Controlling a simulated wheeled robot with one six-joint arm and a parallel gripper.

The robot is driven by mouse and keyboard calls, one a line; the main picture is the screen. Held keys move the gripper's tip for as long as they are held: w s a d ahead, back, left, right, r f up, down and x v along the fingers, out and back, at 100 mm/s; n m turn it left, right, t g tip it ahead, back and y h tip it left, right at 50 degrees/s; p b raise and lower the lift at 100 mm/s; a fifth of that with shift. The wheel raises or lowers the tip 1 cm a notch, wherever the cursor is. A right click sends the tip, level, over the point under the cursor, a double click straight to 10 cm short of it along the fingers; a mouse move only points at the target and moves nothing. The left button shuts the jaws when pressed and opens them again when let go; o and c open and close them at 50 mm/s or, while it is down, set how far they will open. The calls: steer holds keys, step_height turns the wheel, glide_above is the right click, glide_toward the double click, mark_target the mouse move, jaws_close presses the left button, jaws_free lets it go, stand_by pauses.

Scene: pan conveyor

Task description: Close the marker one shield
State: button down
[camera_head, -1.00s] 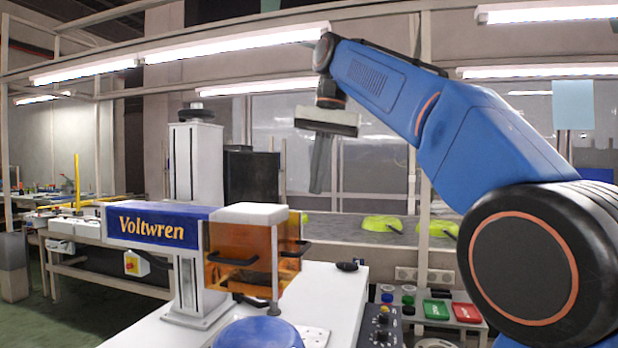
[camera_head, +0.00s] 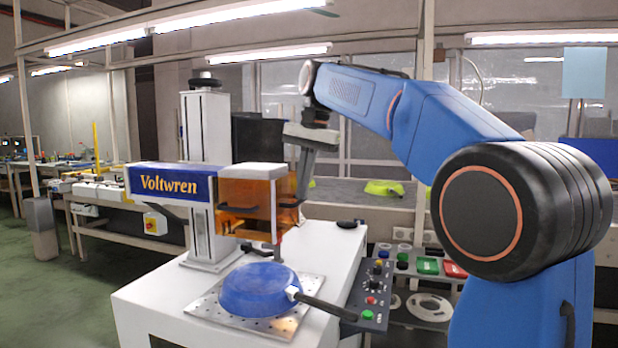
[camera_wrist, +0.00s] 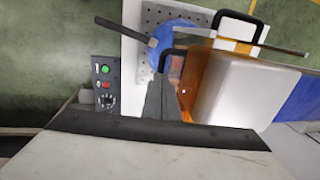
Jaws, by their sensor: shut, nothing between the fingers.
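The marker (camera_head: 165,182), labelled Voltwren, has an amber see-through shield (camera_head: 246,222) around its white head (camera_head: 252,171). One black handle (camera_head: 240,209) is on the shield's front, and another (camera_head: 291,204) is at its right side. The shield also shows in the wrist view (camera_wrist: 190,72), with a black handle (camera_wrist: 172,64) by the fingertips. My gripper (camera_head: 302,196) points down, shut and empty, at the shield's right side. In the wrist view its fingers (camera_wrist: 167,85) overlap the panel edge; I cannot tell whether they touch it. How far the shield is open is unclear.
A blue pan (camera_head: 258,290) with a dark handle lies on a perforated plate (camera_head: 205,306) under the marker head. A control box (camera_head: 376,290) with buttons is right of it. Green and red trays (camera_head: 427,266) stand farther right.

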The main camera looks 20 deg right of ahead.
steer(key=shift+f, duration=0.2)
step_height(320, 180, down, 14)
stand_by(0.6)
steer(key=shift+s+r, duration=0.1)
step_height(320, 180, up, 14)
steer(key=s+d+r, duration=0.1)
steer(key=d, duration=0.1)
steer(key=s+d+f+n+t, duration=0.1)
steer(key=s+d+f+n, duration=0.1)
steer(key=s+f, duration=1.3)
steer(key=s+d+f+n+t+h, duration=0.1)
steer(key=s+f+n, duration=0.4)
steer(key=s+f, duration=1.1)
step_height(320, 180, down, 4)
steer(key=shift+s+d+r+t+h, duration=0.3)
steer(key=shift+d+t, duration=0.5)
steer(key=shift+d, duration=0.2)
